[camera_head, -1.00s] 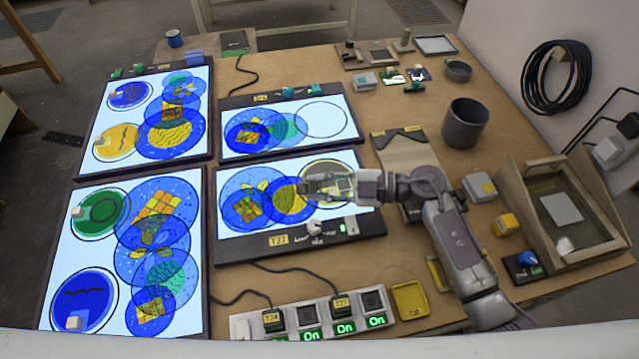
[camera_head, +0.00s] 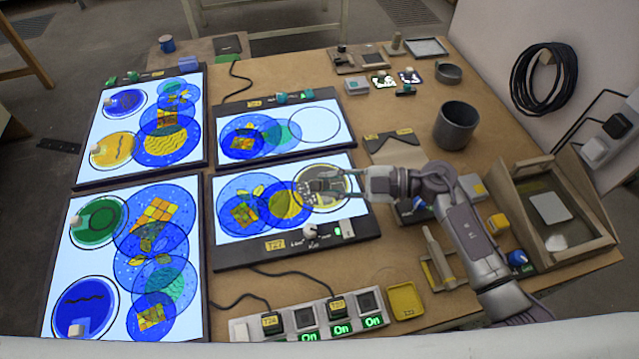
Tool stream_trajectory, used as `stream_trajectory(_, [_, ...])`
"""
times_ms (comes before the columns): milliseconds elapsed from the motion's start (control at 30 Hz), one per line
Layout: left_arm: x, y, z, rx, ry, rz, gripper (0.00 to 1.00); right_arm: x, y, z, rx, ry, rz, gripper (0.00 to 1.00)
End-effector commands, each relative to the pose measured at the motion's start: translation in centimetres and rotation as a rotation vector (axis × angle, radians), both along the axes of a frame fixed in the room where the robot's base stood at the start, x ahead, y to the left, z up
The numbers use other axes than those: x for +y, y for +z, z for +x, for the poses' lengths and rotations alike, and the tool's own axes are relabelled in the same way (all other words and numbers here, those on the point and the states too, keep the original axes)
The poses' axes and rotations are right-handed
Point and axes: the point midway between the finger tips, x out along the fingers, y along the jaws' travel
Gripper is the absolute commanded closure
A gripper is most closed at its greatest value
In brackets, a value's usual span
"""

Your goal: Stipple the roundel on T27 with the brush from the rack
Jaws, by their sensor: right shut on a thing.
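The T27 light panel (camera_head: 232,258) lies in the middle of the table, lit white, with overlapping blue and yellow discs. Its roundel (camera_head: 346,201) is a dark-ringed, pale yellowish circle at the panel's upper right. My right gripper (camera_head: 314,189) is over the roundel's left part and hides much of it. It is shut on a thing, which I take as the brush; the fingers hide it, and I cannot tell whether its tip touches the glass. A wooden holder (camera_head: 441,272) with a pale upright handle stands right of the panel. My left gripper is not in view.
A switch strip (camera_head: 322,333) with green "On" lights and a yellow tray (camera_head: 405,300) lie in front. A grey cup (camera_head: 455,126) stands behind my right arm. A wood-framed box (camera_head: 596,240) is at the right. Other lit panels (camera_head: 66,233) fill the left.

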Motion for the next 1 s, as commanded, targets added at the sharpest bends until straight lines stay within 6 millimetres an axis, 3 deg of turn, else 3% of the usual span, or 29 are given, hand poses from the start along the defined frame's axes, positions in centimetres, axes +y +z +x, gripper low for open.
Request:
stream_trajectory(200, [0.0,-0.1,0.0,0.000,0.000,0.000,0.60,-1.4,0.0,0.3,0.000,-0.001,0.001,1.00])
stream_trajectory(533, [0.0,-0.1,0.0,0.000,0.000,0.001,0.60,-1.5,0.0,0.3,0.000,-0.001,0.002,1.00])
stream_trajectory(1000, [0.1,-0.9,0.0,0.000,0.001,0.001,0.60,-1.4,-1.5,0.3,-0.001,-0.001,0.002,1.00])
